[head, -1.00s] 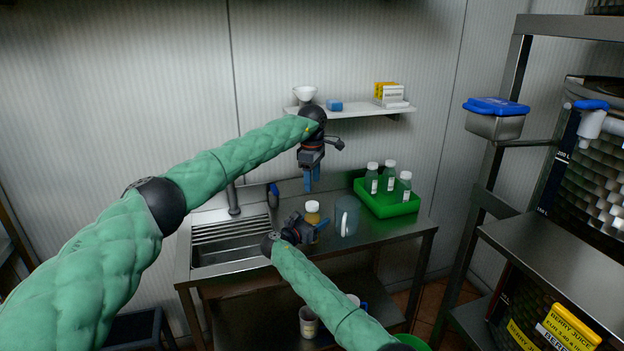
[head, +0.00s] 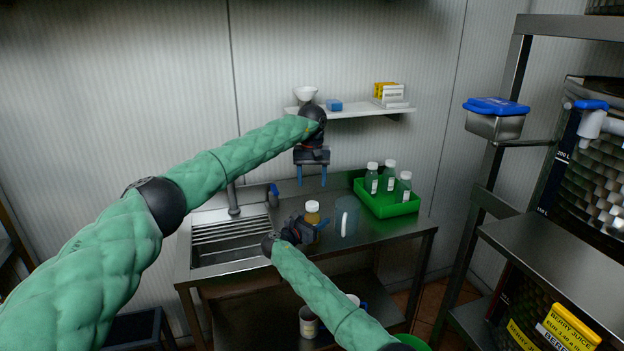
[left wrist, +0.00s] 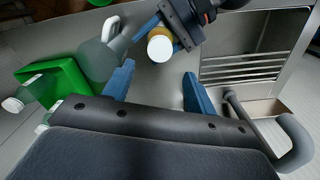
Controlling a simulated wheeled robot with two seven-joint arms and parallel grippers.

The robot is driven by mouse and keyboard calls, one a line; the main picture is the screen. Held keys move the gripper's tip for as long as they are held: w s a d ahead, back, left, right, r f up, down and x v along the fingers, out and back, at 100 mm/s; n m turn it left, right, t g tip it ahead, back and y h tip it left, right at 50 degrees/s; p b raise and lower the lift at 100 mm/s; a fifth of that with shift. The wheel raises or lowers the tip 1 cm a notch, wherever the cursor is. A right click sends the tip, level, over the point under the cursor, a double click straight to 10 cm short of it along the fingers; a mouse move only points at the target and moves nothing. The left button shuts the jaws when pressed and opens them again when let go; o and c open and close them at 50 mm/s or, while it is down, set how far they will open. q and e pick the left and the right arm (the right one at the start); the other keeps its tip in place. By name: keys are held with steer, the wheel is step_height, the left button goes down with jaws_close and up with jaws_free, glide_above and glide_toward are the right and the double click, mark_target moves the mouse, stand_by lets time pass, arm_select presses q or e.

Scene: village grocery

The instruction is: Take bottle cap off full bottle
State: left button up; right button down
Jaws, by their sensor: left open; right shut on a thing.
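The full bottle (head: 314,227) is amber with a white cap (head: 312,206). It stands upright on the steel counter beside the sink. My right gripper (head: 317,228) is shut on the bottle's body from the front, below the cap. My left gripper (head: 312,183) is open and empty, pointing down above the bottle, clear of the cap. In the left wrist view the white cap (left wrist: 160,48) shows beyond and between the open blue fingers of my left gripper (left wrist: 155,90). The right gripper (left wrist: 178,30) is around the bottle there, and most of its body is hidden.
A clear jug (head: 346,219) stands right of the bottle. A green tray (head: 394,209) with several white-capped bottles is at the counter's back right. The sink (head: 232,243) with its tap (head: 233,200) is on the left. A wall shelf (head: 352,111) hangs above.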

mark_target(312, 203)
arm_select(q)
steer(key=shift+f+m, duration=0.15)
steer(key=shift+m, duration=0.15)
steer(key=shift+f, duration=3.9)
steer(key=c, duration=1)
steer(key=shift+c, duration=0.2)
